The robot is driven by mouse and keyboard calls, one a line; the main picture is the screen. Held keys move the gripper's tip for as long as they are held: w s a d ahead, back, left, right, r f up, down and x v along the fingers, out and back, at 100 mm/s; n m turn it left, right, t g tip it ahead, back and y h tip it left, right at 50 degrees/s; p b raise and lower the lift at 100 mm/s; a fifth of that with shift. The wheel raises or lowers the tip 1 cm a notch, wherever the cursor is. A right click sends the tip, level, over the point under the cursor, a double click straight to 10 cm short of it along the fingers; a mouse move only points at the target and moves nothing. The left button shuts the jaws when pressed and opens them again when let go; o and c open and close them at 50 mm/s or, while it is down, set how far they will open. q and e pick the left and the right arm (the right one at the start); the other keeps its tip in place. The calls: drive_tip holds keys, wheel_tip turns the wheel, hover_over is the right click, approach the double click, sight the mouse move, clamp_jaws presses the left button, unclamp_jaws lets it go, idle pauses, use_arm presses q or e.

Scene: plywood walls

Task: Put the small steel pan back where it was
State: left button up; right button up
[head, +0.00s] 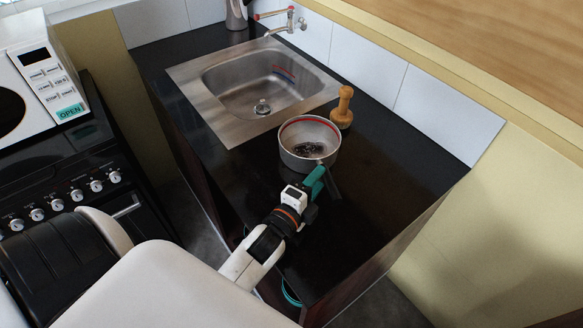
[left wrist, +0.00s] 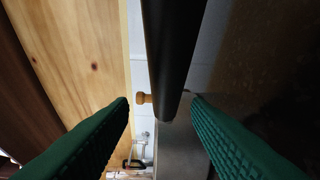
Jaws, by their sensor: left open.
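The small steel pan (head: 309,133), round with a red line inside its rim, sits on the black worktop just right of the sink's near corner. Something dark lies inside it. My left gripper (head: 322,180), with green fingers, is at the near side of the pan. It is open. In the left wrist view, a long black handle (left wrist: 174,50) reaches down from the top between the two fingers (left wrist: 160,103), and I see no finger pressing on it. I cannot tell if the fingers touch it. My right gripper is not in view.
The steel sink (head: 190,80) and tap (head: 290,20) are beyond the pan. A wooden pestle-like tool (head: 342,108) stands close to the pan's right. A cooker (head: 70,165) with a microwave (head: 40,75) is at left. The worktop (head: 400,165) right of the pan is clear.

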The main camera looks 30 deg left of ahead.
use_arm(q)
drive_tip(key=s+b, duration=0.1)
drive_tip(key=s, duration=0.6)
drive_tip(key=shift+s+r, duration=0.2)
drive_tip(key=shift+s, duration=0.5)
